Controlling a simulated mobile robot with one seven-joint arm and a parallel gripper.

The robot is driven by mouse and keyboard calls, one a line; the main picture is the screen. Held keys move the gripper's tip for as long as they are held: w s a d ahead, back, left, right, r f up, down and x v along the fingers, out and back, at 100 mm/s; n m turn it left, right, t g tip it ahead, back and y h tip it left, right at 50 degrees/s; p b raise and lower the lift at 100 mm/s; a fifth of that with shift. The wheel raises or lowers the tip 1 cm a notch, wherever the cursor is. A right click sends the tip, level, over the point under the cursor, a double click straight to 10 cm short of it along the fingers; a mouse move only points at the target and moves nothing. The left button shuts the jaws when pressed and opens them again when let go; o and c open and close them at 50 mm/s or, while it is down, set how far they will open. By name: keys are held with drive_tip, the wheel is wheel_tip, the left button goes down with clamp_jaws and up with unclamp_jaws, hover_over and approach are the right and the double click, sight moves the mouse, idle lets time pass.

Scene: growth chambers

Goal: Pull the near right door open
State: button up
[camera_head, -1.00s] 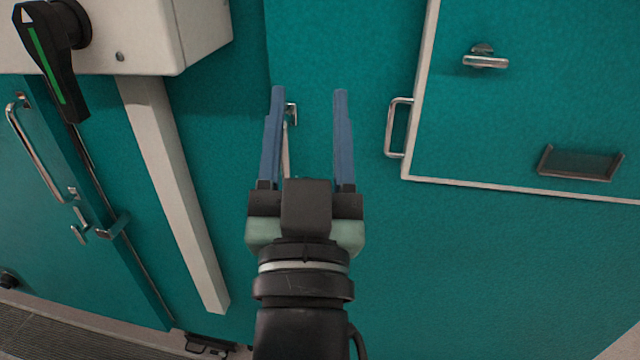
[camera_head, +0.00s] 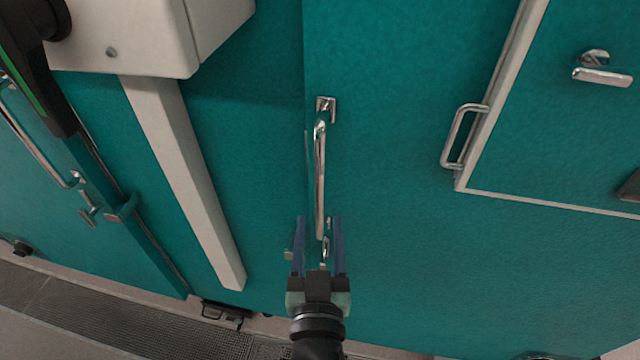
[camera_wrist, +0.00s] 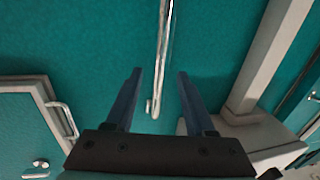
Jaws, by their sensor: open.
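The teal door (camera_head: 400,235) fills the middle and right of the head view. Its long upright silver bar handle (camera_head: 320,180) stands near the door's left edge. My gripper (camera_head: 318,220) is open and empty at the handle's lower end, its blue fingers to the left and right of the bar's line. In the wrist view the handle (camera_wrist: 162,55) runs down from the top, and its end shows between the fingertips of my gripper (camera_wrist: 159,73). I cannot tell how deep the bar sits between the fingers. Small silver latch parts beneath the bar are partly hidden by the gripper.
A pale-framed panel with a small handle (camera_head: 463,137) and a latch (camera_head: 602,76) is at right. A white box (camera_head: 130,35) and pale sloping post (camera_head: 185,180) stand left. Another teal door with a silver handle (camera_head: 35,135) is far left. Floor grating (camera_head: 130,325) lies below.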

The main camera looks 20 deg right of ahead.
sight(320, 197)
drive_tip(key=p+x, duration=0.1)
drive_tip(key=x, duration=0.7)
drive_tip(key=shift+p, duration=0.4)
clamp_jaws()
idle(1.0)
